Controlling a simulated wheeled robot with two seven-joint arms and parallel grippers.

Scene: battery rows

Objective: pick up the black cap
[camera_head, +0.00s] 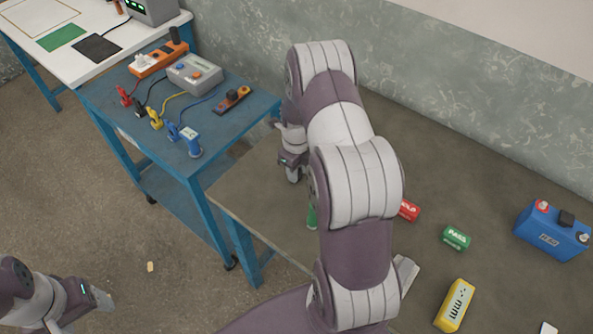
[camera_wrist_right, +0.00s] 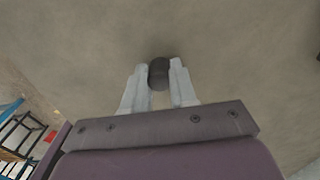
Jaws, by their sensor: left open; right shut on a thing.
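The black cap (camera_wrist_right: 158,74) is a small dark rounded piece in the right wrist view. It sits between the two pale fingertips of my right gripper (camera_wrist_right: 158,80), which is shut on it. Behind it is the plain brown tabletop; I cannot tell the gap to that surface. In the head view my right gripper (camera_head: 293,172) is over the left part of the brown table, partly hidden by my arm, and the cap cannot be made out there. My left gripper (camera_head: 102,299) is open and empty at the lower left, above the floor.
The brown table (camera_head: 255,200) also bears a green block (camera_head: 456,238), a red block (camera_head: 409,210), a blue battery (camera_head: 552,232) and a yellow meter (camera_head: 455,305). A blue cart (camera_head: 215,130) with leads and a grey box (camera_head: 194,73) stands left.

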